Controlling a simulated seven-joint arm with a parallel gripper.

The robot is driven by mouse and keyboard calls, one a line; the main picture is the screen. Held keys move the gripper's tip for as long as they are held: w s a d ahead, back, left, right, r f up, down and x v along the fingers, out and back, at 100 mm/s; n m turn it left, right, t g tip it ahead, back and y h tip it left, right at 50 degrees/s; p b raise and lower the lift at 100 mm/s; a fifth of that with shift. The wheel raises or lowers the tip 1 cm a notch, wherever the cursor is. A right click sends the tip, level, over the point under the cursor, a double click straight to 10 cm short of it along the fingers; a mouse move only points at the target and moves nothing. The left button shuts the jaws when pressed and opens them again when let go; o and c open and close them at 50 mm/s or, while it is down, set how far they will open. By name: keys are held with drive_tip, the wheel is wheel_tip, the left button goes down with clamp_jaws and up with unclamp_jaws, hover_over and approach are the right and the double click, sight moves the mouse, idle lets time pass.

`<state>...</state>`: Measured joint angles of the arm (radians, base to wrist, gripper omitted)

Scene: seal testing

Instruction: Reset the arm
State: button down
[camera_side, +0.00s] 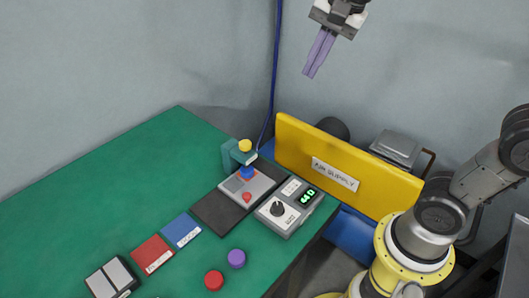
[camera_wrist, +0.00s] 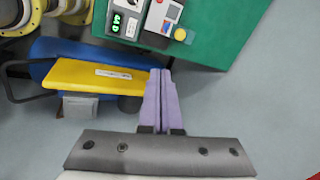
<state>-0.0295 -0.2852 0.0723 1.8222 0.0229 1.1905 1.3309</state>
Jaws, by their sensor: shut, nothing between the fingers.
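My gripper (camera_side: 309,74) is high above the back of the work area, in front of the grey wall in the side view. Its two purple fingers point down and are closed together, with nothing between them. They also show in the wrist view (camera_wrist: 161,72), pressed side by side. The fingers are apart from everything on the table, well above the yellow air supply panel and the test station.
The green table (camera_side: 120,190) holds a test station (camera_side: 243,190), a control box (camera_side: 290,207) with a lit green display, red (camera_side: 152,254) and blue (camera_side: 181,231) pads, and red (camera_side: 214,280) and purple (camera_side: 236,258) caps. A yellow panel (camera_side: 310,150) stands behind; a blue hose (camera_side: 276,70) hangs nearby.

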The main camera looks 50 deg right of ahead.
drive_tip(key=s+d+f+n+t, duration=0.1)
drive_tip(key=s+f+n, duration=0.9)
drive_tip(key=s+n, duration=0.3)
drive_tip(key=shift+s+d+n+t, duration=0.2)
drive_tip(key=shift+s+n+t, duration=0.15)
drive_tip(key=shift+n, duration=0.65)
